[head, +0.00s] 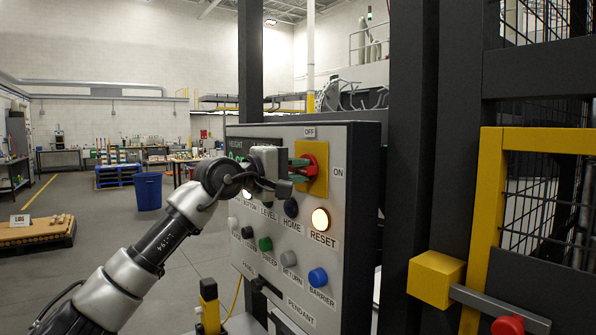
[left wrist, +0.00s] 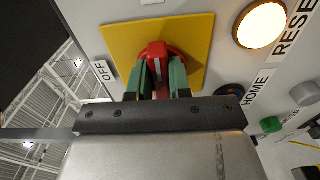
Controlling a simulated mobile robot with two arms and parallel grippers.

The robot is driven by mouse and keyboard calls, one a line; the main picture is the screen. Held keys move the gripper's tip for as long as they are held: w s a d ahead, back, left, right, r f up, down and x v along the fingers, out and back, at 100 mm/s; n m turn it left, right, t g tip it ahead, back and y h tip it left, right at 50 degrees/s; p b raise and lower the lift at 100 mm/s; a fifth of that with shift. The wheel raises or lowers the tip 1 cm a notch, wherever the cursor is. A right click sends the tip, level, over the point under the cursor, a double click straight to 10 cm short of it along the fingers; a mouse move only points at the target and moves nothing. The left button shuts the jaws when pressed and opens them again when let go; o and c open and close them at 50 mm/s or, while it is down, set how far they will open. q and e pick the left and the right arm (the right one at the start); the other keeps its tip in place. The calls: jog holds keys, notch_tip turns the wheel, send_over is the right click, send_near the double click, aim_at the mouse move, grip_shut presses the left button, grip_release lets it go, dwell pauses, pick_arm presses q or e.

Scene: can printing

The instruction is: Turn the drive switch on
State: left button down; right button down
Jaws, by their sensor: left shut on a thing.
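The drive switch is a red rotary knob (head: 316,158) on a yellow square plate (head: 319,180) at the upper right of the grey control panel (head: 335,255). An OFF label (head: 309,132) is above the plate and an ON label (head: 338,172) to its right. My left gripper (head: 299,168) is at the knob, with its green fingers shut on it. In the left wrist view, the fingers (left wrist: 162,80) sit on both sides of the red knob (left wrist: 157,55). They partly hide the knob, and I cannot tell exactly which way it points. My right gripper is not in view.
Below the switch are a lit RESET button (head: 320,219), a dark HOME button (head: 291,207), a blue BARRIER button (head: 318,277) and a green button (head: 265,244). A dark post (head: 412,150) and a yellow-framed mesh gate (head: 487,210) stand to the right. Open floor lies left.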

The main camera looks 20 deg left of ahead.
pick_arm(q)
jog(key=c, duration=1)
grip_release()
jog(key=shift+c, duration=0.2)
jog(key=shift+s, duration=0.1)
jog(key=shift+s+a+f+b, duration=0.15)
jog(key=shift+s+a+b, duration=0.05)
jog(key=shift+a+b, duration=0.1)
jog(key=b+v, duration=0.4)
jog(key=v, duration=0.6)
jog(key=shift+d, duration=0.15)
